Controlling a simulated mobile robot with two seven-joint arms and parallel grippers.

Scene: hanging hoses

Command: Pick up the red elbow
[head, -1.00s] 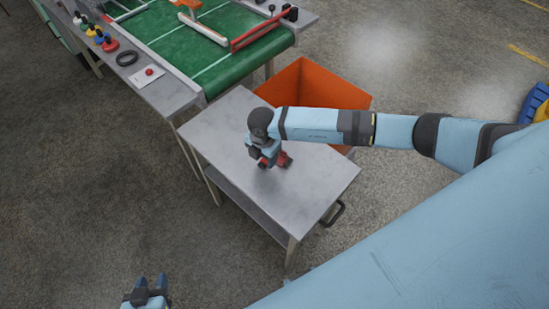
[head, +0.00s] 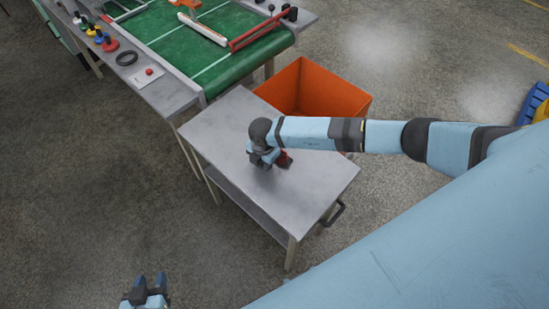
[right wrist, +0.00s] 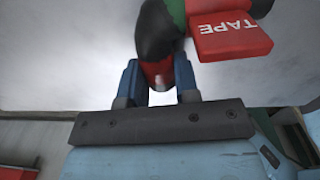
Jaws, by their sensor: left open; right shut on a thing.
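The red elbow (head: 284,160) is at my right gripper (head: 267,165), over the middle of the grey table; most of it is hidden by the gripper. In the right wrist view, a dark curved piece with a red part (right wrist: 155,72) sits between the two blue fingers of my right gripper (right wrist: 157,80), which is shut on it. A red block lettered "TAPE" (right wrist: 235,38) shows beside it. I cannot tell whether the elbow touches the tabletop. My left gripper (head: 150,283) is open and empty at the bottom left of the head view, away from the table.
The grey table (head: 225,125) is otherwise bare on top. An orange bin (head: 325,90) stands behind it. A green conveyor (head: 165,45) is at the back, with a side bench (head: 165,97) holding a black ring (head: 127,58) and a red button (head: 149,71).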

